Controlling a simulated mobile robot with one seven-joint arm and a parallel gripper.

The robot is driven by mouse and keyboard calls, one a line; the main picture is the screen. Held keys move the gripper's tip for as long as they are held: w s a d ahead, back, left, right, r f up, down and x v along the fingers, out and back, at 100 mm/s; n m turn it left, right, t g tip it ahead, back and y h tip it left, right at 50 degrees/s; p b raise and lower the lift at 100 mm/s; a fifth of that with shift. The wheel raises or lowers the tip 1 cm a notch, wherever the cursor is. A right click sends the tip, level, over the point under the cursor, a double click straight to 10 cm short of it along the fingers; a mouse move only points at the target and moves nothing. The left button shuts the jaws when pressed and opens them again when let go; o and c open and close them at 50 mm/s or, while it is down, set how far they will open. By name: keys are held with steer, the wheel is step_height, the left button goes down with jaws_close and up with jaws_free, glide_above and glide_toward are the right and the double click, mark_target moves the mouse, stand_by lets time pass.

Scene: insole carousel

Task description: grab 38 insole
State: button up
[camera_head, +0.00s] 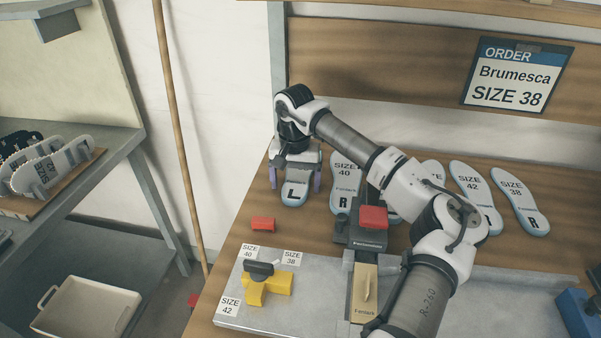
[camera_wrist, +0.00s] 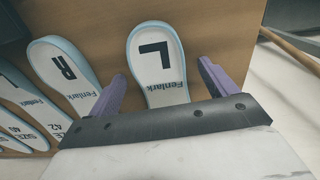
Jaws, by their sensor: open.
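My gripper (camera_head: 295,182) is open at the left end of the row of insoles. An insole marked L (camera_head: 294,195) lies under it, its size text hidden. In the wrist view this insole (camera_wrist: 158,65) lies between the two purple fingers of my gripper (camera_wrist: 163,72), with a gap on both sides; I cannot tell the finger height. An insole labelled 38 and R (camera_head: 520,205) lies at the far right of the row.
The order sign (camera_head: 517,75) reads Brumesca, size 38. A yellow selector (camera_head: 268,285), red block (camera_head: 263,224) and dark clamp (camera_head: 368,237) stand in front.

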steer(key=c, duration=1)
steer(key=shift+c, duration=0.2)
